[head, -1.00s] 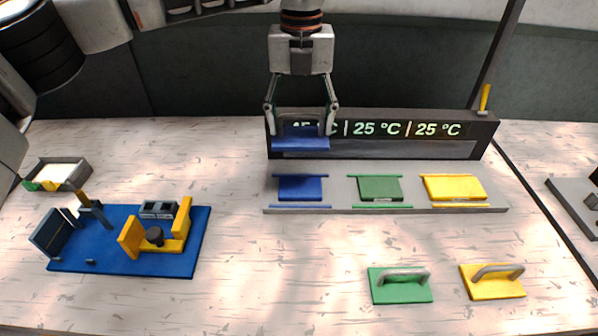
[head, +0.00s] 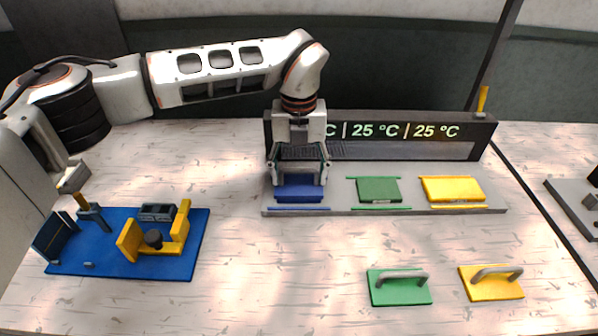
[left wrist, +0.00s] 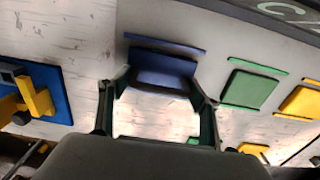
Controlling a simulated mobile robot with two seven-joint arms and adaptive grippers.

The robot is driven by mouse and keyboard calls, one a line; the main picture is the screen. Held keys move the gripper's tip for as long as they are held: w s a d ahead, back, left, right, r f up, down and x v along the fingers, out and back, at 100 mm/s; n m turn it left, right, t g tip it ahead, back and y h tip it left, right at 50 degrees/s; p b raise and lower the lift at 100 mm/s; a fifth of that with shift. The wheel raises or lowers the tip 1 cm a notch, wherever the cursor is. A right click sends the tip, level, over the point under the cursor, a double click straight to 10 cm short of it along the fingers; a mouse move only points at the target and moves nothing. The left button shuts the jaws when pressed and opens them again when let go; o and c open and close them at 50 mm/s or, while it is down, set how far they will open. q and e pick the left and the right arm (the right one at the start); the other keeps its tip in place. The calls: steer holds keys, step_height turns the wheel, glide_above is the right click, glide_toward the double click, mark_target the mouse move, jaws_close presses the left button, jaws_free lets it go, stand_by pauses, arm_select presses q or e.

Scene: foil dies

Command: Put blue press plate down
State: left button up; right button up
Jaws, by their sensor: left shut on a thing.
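The blue press plate (head: 299,194) is between the fingers of my left gripper (head: 298,180), which is shut on it, apparently by its handle. The plate lies over the blue station of the grey press base (head: 338,196) and covers its blue pad. Whether it touches the pad, I cannot tell. A blue strip (head: 299,209) shows in front of it. The left wrist view shows the blue plate (left wrist: 162,68) between the fingertips, with its handle mostly hidden. My right gripper is not in view.
Green (head: 378,189) and yellow (head: 453,189) stations lie to the right on the base. Behind is a dark display bar (head: 400,150) reading 25 °C. Green (head: 399,290) and yellow (head: 491,286) handled plates lie in front. A blue fixture board (head: 110,262) is at left.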

mark_target(299, 169)
arm_select(q)
steer(key=o, duration=1.7)
steer(key=shift+c, duration=0.2)
step_height(299, 169, up, 12)
steer(key=shift+r, duration=0.1)
